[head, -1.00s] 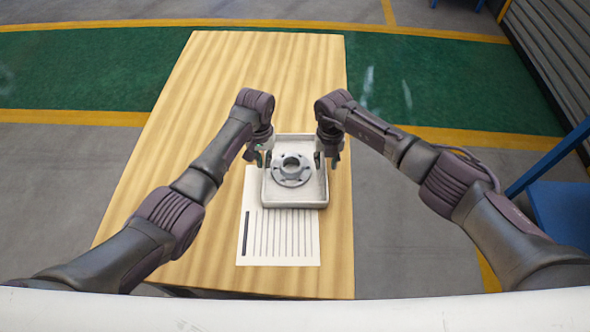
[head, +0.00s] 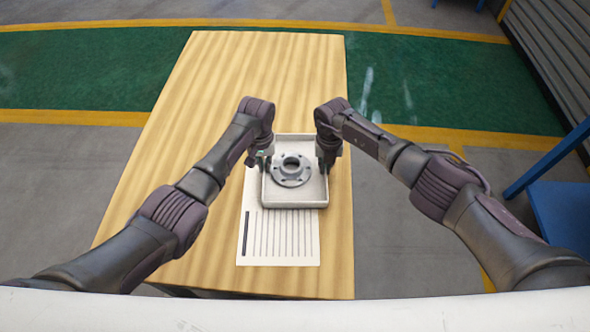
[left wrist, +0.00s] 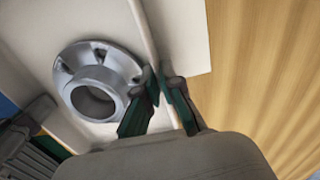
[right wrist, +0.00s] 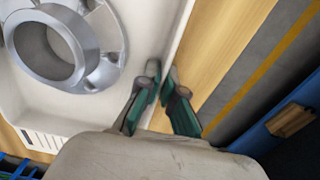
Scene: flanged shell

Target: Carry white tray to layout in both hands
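The white tray (head: 296,202) stands on the wooden table with a grey metal flanged shell (head: 291,170) inside it. A white sheet with printed lines (head: 279,238), possibly the layout, lies at the tray's near side; the tray hides part of it. My left gripper (head: 264,162) is at the tray's left wall, its fingertips (left wrist: 164,86) closed on either side of the wall. My right gripper (head: 326,164) is at the right wall, its fingertips (right wrist: 162,74) likewise closed on the wall. Whether the tray's base is lifted, I cannot tell.
The wooden table (head: 240,85) is bare beyond the tray and to its left. Its right edge runs close beside the tray. A blue piece of furniture (head: 560,205) stands on the floor at the right.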

